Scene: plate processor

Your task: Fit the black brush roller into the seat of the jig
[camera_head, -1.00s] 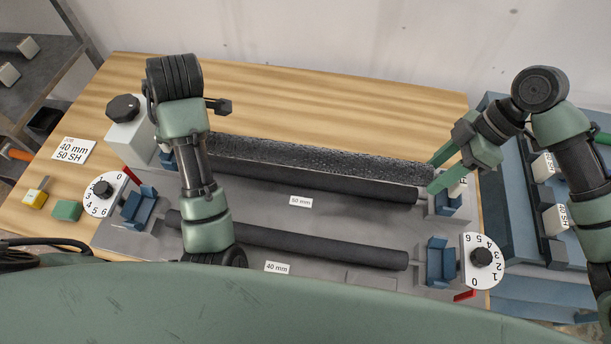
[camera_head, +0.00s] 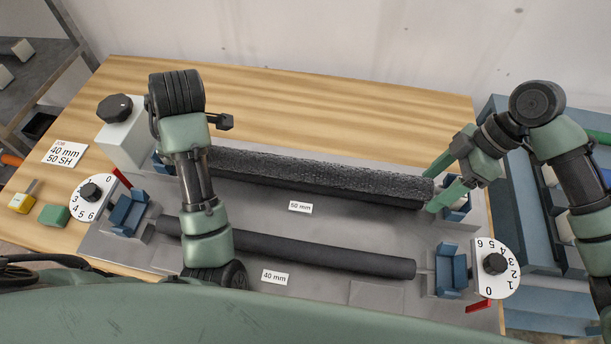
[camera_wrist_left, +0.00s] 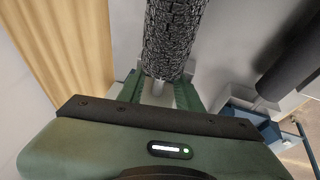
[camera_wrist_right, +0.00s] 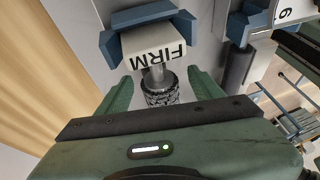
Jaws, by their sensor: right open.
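The black brush roller (camera_head: 320,172), with a rough textured surface, lies lengthwise over the back of the grey jig (camera_head: 350,225), above the "50 mm" label. My right gripper (camera_head: 443,180) is open around its right end. In the right wrist view, the brush roller's end (camera_wrist_right: 160,92) lies between the spread fingers, its shaft meeting a white block marked FIRM (camera_wrist_right: 155,45) in a blue holder. In the left wrist view, my left gripper (camera_wrist_left: 158,95) has its fingers close against both sides of the brush roller's other end. My left arm hides that end in the head view.
A smooth dark roller (camera_head: 300,252) lies at the front of the jig by the "40 mm" label. Numbered dials (camera_head: 494,264) stand at its ends. A job card (camera_head: 65,153) reads 40 mm, 50 SH. The wooden table (camera_head: 300,105) is clear behind the jig.

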